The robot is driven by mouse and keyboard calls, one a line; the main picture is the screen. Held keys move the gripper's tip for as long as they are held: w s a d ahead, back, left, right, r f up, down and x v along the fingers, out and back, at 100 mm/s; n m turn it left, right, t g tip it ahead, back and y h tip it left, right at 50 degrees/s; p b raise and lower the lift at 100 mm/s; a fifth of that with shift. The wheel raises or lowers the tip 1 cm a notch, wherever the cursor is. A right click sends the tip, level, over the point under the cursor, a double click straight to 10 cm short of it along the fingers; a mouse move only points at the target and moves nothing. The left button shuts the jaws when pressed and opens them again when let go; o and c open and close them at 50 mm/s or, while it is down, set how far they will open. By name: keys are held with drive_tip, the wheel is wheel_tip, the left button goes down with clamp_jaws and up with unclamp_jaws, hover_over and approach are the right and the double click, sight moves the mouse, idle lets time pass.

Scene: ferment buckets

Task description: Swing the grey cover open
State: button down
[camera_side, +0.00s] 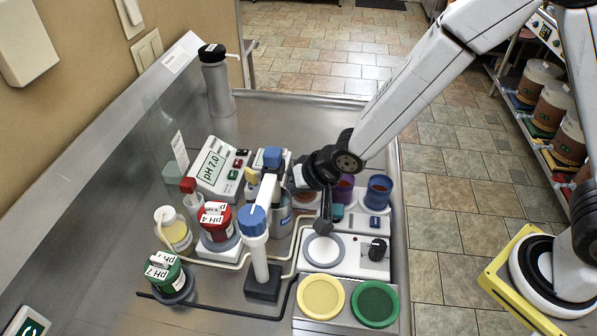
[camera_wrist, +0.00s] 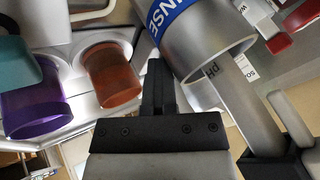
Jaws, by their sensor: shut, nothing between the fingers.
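My gripper (camera_side: 323,226) is shut and empty, pointing down over the back edge of the white stirrer unit with its pale disc (camera_side: 323,250). In the wrist view its dark fingers (camera_wrist: 157,80) are together, between an orange cup (camera_wrist: 112,75) and a grey rinse beaker (camera_wrist: 205,45) with a blue band. I cannot clearly make out a hinged grey cover in either view; my gripper and wrist hide part of the area behind them. The pH meter (camera_side: 214,167) stands behind, reading pH 7.0.
A blue-capped white probe (camera_side: 256,245) stands on a dark block, left of my gripper. Red pH 4 (camera_side: 216,222) and green pH 7 (camera_side: 165,275) jars stand farther left. Purple (camera_wrist: 35,108) and blue (camera_side: 378,192) cups are close by.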

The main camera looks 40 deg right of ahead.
drive_tip(key=shift+v, duration=2.95)
drive_tip(key=shift+c, duration=2.2)
unclamp_jaws()
drive_tip(key=shift+w+d+r, duration=0.1)
drive_tip(key=shift+w+d, duration=0.1)
drive_tip(key=shift+d, duration=0.05)
drive_tip(key=shift+o, duration=0.8)
drive_tip(key=shift+d, duration=0.4)
drive_tip(key=s+d+n+g+h, duration=0.1)
drive_tip(key=s+d+g+h, duration=0.15)
drive_tip(key=d, duration=0.45)
drive_tip(key=s+d+n+g+h, duration=0.1)
drive_tip(key=s+d, duration=0.3)
drive_tip(key=d, duration=0.4)
drive_tip(key=w+a+r+m+g+y, duration=0.2)
drive_tip(key=w+a+m+g+y, duration=0.2)
drive_tip(key=w+a+m, duration=0.9)
drive_tip(key=shift+w+a+m, duration=0.4)
drive_tip(key=shift+w+a, duration=2.75)
